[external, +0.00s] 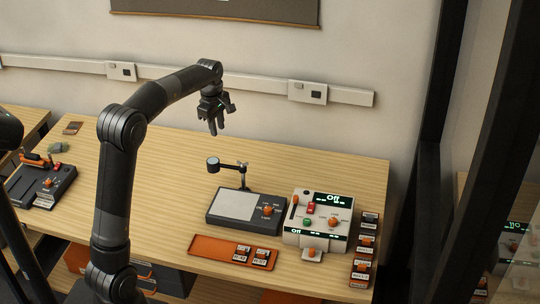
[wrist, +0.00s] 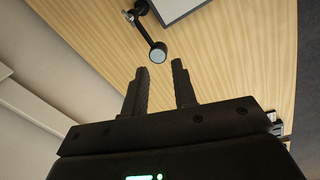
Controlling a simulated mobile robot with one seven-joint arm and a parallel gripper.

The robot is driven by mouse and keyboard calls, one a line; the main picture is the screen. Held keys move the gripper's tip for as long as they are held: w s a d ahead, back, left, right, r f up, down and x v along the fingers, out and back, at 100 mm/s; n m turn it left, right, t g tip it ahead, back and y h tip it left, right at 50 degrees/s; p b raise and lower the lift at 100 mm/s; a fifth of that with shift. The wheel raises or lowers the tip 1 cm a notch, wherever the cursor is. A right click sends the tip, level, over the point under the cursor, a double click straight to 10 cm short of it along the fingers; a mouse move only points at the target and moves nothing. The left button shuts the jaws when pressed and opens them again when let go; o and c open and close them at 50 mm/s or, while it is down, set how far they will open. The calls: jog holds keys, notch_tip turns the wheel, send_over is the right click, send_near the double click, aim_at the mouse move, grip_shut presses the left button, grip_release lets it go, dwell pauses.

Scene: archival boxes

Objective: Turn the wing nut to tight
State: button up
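A dark grey device (external: 224,205) with a pale square plate stands on the wooden table. A post rises from its back and carries a jointed arm with a round head (external: 213,165), also seen in the wrist view (wrist: 159,52). A small wing-shaped nut (external: 243,167) seems to sit at the joint atop the post; in the wrist view a small part (wrist: 130,15) shows there. How tight it is cannot be told. My gripper (external: 221,121) is open and empty, above and behind the round head, apart from it. Its two fingers (wrist: 160,70) show spread in the wrist view.
A white control box (external: 322,240) with knobs and "Off" displays stands right of the device. An orange tray (external: 208,246) with small labelled blocks lies in front. Labelled blocks (external: 366,243) line the right edge. A wall rail (external: 263,83) runs behind; the table's back middle is clear.

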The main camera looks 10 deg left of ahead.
aim_at(242, 164)
jog(key=w+d+f+n+g, duration=0.1)
jog(key=w+d+f+n, duration=0.2)
jog(key=w+d+f, duration=0.3)
jog(key=shift+n, duration=0.3)
jog(key=f, duration=1.1)
jog(key=shift+w+f, duration=0.25)
jog(key=shift+c, duration=0.3)
grip_shut()
